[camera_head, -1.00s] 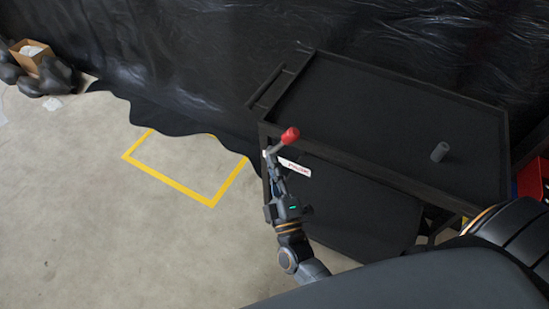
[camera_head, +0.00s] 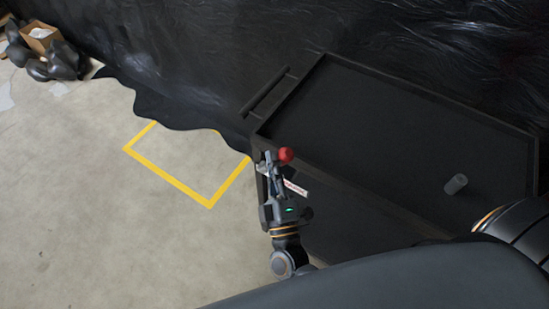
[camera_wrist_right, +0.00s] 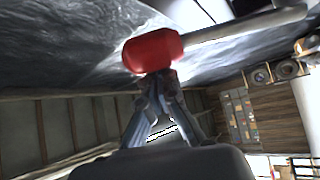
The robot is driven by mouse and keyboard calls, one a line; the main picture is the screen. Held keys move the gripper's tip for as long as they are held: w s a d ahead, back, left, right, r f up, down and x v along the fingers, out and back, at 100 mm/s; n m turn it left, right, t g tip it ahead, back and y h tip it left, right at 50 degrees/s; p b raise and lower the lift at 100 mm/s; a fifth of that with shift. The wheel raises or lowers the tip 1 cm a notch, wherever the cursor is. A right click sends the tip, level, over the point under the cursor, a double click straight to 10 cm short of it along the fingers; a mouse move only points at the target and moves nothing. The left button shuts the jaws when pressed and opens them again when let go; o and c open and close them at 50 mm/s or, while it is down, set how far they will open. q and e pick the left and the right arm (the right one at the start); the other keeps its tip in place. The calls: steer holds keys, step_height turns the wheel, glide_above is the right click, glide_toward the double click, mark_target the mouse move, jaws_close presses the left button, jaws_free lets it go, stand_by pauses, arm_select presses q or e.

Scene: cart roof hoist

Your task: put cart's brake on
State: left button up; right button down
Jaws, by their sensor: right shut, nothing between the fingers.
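The black cart (camera_head: 400,95) stands at the right in the head view. Its brake lever has a red knob (camera_head: 285,155) and sits at the cart's near left corner, beside a small white label with red lettering (camera_head: 296,187). My right gripper (camera_head: 269,165) is shut and empty at the lever, with its fingers pointing up. In the right wrist view the red knob (camera_wrist_right: 153,50) is just beyond the closed fingertips (camera_wrist_right: 158,82), and the grey lever rod runs from it to the upper right. I cannot tell whether they touch. My left gripper is not in view.
Yellow tape (camera_head: 170,175) marks a rectangle on the open floor at left. Black sheeting (camera_head: 190,60) hangs behind the cart. A cardboard box (camera_head: 40,36) lies at the far left.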

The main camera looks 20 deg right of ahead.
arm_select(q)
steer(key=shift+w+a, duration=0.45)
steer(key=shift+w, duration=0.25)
arm_select(e)
steer(key=shift+a, duration=0.1)
arm_select(q)
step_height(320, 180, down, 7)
steer(key=b, duration=0.7)
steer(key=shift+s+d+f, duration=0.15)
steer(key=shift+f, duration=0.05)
arm_select(e)
steer(key=s+d+f+m+t+h, duration=0.1)
steer(key=s+d+f+m+h, duration=0.2)
steer(key=m, duration=0.4)
steer(key=shift+s+d+f+t+h, duration=0.4)
steer(key=shift+s+f+h, duration=0.6)
steer(key=shift+h, duration=0.4)
steer(key=shift+w, duration=0.1)
